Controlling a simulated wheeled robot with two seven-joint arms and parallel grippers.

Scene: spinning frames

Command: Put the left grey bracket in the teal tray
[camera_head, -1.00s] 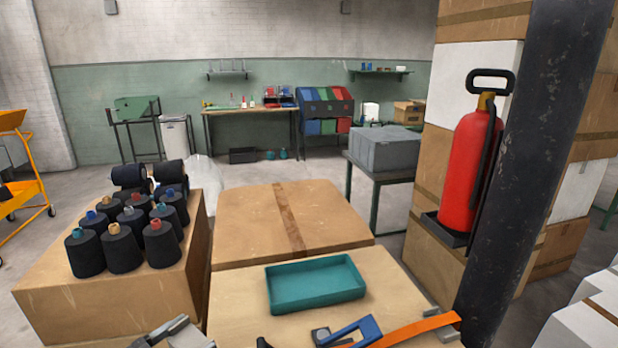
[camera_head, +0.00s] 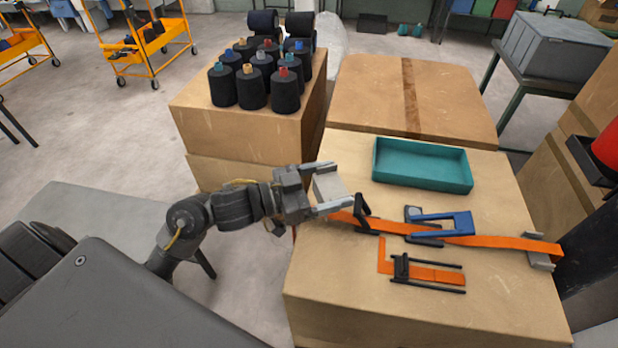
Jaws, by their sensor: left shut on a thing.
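The teal tray (camera_head: 381,174) lies on the front cardboard box and looks empty. My left gripper (camera_head: 331,188) comes in from the left, left of the tray and near the box's left edge. It is shut on a pale grey piece, the left grey bracket (camera_head: 327,186), partly hidden by the fingers. Whether the bracket touches the box top is hard to tell. Another grey bracket (camera_head: 538,264) sits at the right end of the orange strap. My right gripper is not in view.
An orange strap (camera_head: 500,243) crosses the box with a blue tool (camera_head: 443,226) and black buckles (camera_head: 367,222) on it. Dark yarn cones (camera_head: 253,92) stand on a box behind my left arm. A taped box (camera_head: 440,95) behind the tray has a clear top.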

